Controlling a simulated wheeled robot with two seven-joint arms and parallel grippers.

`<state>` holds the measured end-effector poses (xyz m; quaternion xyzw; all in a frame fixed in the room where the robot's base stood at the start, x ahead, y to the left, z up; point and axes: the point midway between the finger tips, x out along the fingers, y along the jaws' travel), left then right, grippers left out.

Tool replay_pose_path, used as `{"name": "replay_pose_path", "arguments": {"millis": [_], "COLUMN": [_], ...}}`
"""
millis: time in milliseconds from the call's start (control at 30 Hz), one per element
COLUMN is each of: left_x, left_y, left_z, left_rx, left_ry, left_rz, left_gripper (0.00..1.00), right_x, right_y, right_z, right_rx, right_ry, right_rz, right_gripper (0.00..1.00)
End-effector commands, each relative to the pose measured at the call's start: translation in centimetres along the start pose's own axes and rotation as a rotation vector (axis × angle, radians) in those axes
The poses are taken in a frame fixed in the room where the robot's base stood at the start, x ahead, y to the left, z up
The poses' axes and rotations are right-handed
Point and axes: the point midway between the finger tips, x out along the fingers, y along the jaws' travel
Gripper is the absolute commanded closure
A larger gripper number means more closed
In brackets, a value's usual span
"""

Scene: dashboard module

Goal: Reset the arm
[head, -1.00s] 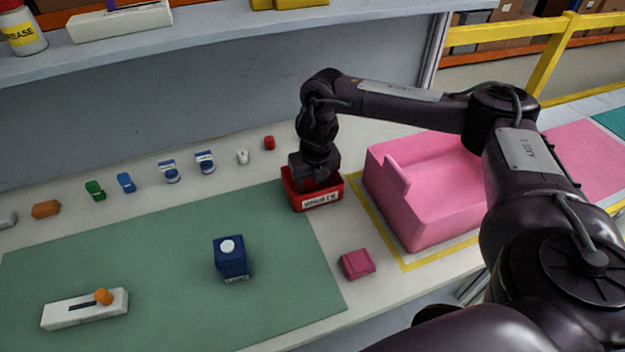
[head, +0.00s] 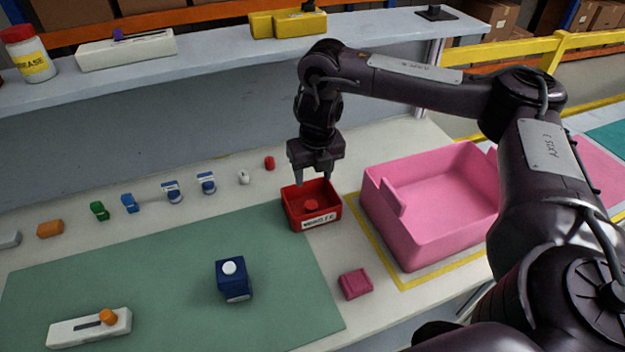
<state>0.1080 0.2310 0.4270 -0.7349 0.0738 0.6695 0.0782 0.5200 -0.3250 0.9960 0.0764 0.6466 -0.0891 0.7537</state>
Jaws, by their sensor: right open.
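My right gripper (head: 313,176) is open and empty, pointing down just above the back of a small red bin (head: 318,222) with a white label. A red part (head: 311,206) lies inside the bin, below and apart from the fingertips. My right arm (head: 425,82) reaches in from the right, bent over the table. My left arm and gripper are not in view.
A pink open tray (head: 425,235) stands right of the bin inside yellow tape. A pink block (head: 355,283) and a blue box with a white button (head: 234,280) sit nearer. A slider module (head: 88,328) lies on the green mat (head: 160,275). Several small parts line the back, below a shelf (head: 210,62).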

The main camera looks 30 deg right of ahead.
Motion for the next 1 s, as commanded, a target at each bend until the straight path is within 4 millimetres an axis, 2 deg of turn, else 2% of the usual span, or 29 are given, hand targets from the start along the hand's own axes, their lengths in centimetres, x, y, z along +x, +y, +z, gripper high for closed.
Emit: {"name": "replay_pose_path", "arguments": {"millis": [33, 167, 733, 833, 1000], "left_x": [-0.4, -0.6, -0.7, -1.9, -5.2], "left_y": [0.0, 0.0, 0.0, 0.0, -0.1], "left_z": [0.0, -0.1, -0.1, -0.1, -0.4], "left_rx": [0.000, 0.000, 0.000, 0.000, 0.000], "left_ry": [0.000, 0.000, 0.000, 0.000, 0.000], "left_rz": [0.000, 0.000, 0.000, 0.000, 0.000], "left_gripper": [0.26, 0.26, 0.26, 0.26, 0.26], "right_x": [-0.8, -1.2, -1.4, -2.6, -5.8], "right_y": [0.0, 0.0, 0.0, 0.0, 0.0], "right_z": [0.1, 0.0, 0.0, 0.2, 0.7], "right_rx": [0.000, 0.000, 0.000, 0.000, 0.000], "right_ry": [-0.002, 0.001, 0.001, 0.000, 0.001], "right_rz": [0.000, 0.000, 0.000, 0.000, 0.000], "right_gripper": [0.48, 0.48, 0.48, 0.48, 0.48]}}
